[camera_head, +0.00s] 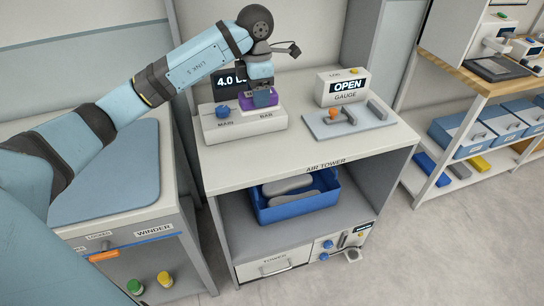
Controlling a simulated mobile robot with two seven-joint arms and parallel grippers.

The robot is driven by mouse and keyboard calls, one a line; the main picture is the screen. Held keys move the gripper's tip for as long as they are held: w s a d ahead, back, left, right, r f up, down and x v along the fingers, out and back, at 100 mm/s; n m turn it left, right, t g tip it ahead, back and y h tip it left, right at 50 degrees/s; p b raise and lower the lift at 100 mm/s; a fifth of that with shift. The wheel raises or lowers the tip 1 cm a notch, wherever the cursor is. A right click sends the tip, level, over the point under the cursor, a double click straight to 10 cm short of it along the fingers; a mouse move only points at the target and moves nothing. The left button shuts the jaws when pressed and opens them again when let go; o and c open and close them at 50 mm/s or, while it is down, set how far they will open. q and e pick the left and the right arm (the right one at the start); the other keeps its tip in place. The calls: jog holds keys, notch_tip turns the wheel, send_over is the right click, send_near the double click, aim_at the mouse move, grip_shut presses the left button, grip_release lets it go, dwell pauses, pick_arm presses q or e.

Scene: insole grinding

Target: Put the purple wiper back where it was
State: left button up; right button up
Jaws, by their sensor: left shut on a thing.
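The purple wiper (247,102) is at the end of my left arm, over the white box labelled MAIN and BAR (240,130) on the air tower cabinet. My left gripper (262,90) points down and is shut on the wiper. The gripper partly hides the wiper, and I cannot tell whether its underside touches the box top. A blue knob (224,110) stands on the same box, left of the wiper. Behind it is a dark display (226,82) reading 4.0, partly covered by my arm. My right gripper is not in view.
On the same top (340,152), a gauge plate (325,127) with an orange knob and grey handle lies to the right, before an OPEN sign (347,86). A blue bin (287,211) sits on the shelf below. The winder cabinet (125,215) stands left.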

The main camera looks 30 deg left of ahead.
pick_arm(q)
jog(key=shift+a+f, duration=0.1)
jog(key=shift+f, duration=9.6)
jog(key=shift+s, duration=0.1)
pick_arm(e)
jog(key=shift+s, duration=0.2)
pick_arm(q)
jog(key=shift+f, duration=0.1)
jog(key=o, duration=0.9)
jog(key=shift+o, duration=0.2)
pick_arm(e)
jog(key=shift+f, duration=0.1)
